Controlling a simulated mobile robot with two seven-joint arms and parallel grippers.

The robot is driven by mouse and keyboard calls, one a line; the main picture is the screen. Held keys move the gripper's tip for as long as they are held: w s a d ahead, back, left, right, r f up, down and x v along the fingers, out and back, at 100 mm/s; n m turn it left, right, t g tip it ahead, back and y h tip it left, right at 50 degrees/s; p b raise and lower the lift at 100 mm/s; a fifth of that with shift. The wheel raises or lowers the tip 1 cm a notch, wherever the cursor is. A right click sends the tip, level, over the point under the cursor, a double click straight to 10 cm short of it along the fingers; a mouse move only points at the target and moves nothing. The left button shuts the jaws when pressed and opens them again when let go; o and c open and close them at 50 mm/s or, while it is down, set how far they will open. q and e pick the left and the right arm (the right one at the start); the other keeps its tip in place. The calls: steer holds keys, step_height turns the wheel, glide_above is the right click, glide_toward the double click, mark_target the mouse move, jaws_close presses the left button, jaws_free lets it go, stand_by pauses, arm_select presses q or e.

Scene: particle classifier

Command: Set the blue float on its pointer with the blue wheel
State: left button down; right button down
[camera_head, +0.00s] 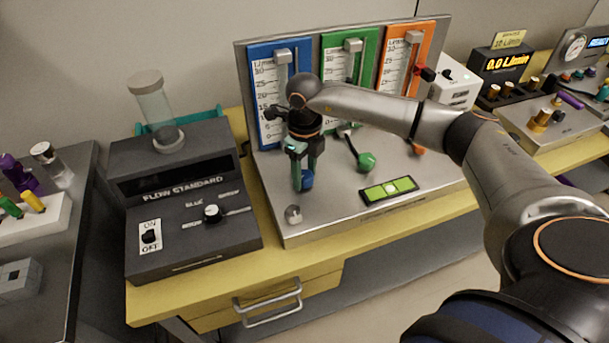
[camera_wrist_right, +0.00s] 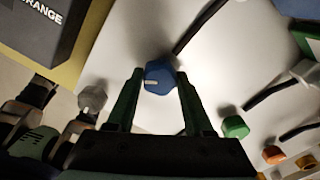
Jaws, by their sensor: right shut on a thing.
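The blue wheel (camera_wrist_right: 159,77) sits between the two green fingers of my right gripper (camera_wrist_right: 158,84), which is shut on it. In the head view the blue wheel (camera_head: 307,180) shows just below the fingers of the right gripper (camera_head: 304,180). The blue flowmeter panel (camera_head: 264,85) stands at the left of the grey rack. A grey block is at its top, and my right wrist hides part of the panel's lower right. The blue float and its pointer cannot be made out.
The green wheel (camera_head: 366,161) lies to the right of the blue one, with an orange wheel beyond. A green level (camera_head: 388,189) and a small metal knob (camera_head: 293,214) are on the rack's base. The dark flow standard box (camera_head: 187,250) stands at left.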

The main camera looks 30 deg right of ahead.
mark_target(305, 175)
steer(key=shift+n+b, duration=0.6)
steer(key=shift+n, duration=1.3)
steer(key=shift+c, duration=1.4)
jaws_free()
step_height(305, 175, up, 13)
steer(key=shift+f, duration=0.2)
steer(key=shift+s+f, duration=0.1)
